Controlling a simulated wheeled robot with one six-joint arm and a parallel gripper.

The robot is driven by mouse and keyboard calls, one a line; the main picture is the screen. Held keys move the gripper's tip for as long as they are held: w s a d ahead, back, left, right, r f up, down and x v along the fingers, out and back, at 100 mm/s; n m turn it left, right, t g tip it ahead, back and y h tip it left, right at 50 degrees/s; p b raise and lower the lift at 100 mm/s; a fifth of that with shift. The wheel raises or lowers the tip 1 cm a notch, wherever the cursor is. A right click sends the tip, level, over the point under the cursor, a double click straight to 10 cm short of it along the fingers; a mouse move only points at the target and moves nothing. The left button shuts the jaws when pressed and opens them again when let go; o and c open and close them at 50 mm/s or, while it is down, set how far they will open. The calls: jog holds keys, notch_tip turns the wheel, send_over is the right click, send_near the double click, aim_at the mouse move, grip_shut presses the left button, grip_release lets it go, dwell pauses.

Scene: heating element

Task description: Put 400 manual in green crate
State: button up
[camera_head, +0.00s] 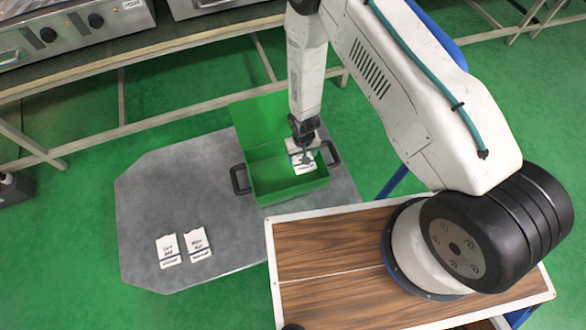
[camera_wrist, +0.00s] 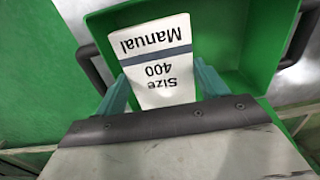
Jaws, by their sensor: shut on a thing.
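The 400 manual (camera_wrist: 155,62) is a white card with a grey band; the wrist view shows "Size 400 Manual" on it, upside down. My gripper (camera_wrist: 158,90) is shut on it, with a teal finger on each side. In the head view the manual (camera_head: 304,167) and my gripper (camera_head: 302,150) are over the right part of the green crate (camera_head: 262,190). The crate also shows in the wrist view (camera_wrist: 225,40), behind the manual. It has black side handles and a raised green lid at the back. I cannot tell whether the manual touches the crate floor.
Two other white manuals (camera_head: 167,250) (camera_head: 197,244) lie on the grey mat (camera_head: 145,205) left of the crate. A wood-topped table (camera_head: 320,255) stands in front at the right. Metal benches with appliances (camera_head: 75,33) run along the back.

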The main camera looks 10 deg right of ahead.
send_over(301, 177)
notch_tip(301, 177, down, 12)
jog(key=shift+d+r, duration=0.15)
jog(key=shift+r, duration=0.1)
jog(key=shift+f, duration=2.2)
jog(key=shift+s+f, duration=0.1)
jog(key=o, duration=1.1)
notch_tip(301, 177, up, 12)
jog(key=shift+r, duration=0.2)
